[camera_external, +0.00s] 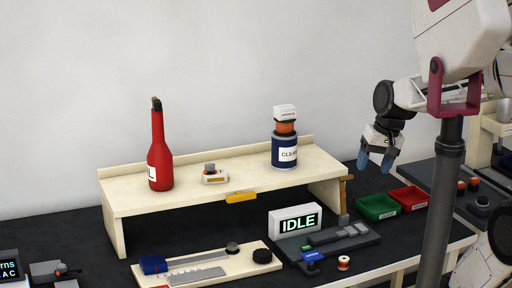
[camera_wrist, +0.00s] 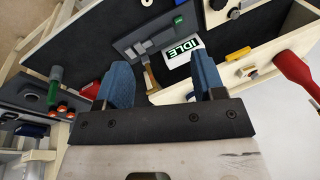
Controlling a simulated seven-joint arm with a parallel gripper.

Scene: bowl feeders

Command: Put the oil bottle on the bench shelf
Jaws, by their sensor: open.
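The red oil bottle (camera_external: 160,155) stands upright on the left part of the cream bench shelf (camera_external: 230,177), its dark cap up and a white label partly showing. It also shows at the right edge of the wrist view (camera_wrist: 295,72). My gripper (camera_external: 376,163) is raised to the right of the shelf, well apart from the bottle. Its two blue fingers are spread with nothing between them, as the wrist view (camera_wrist: 160,82) also shows.
A blue canister labelled CLEA (camera_external: 285,152) stands on the shelf's right part, and a small cream device (camera_external: 214,176) sits beside the bottle. An IDLE display (camera_external: 295,221) stands below. Green (camera_external: 377,207) and red (camera_external: 409,198) bins are at right. The shelf's middle has free room.

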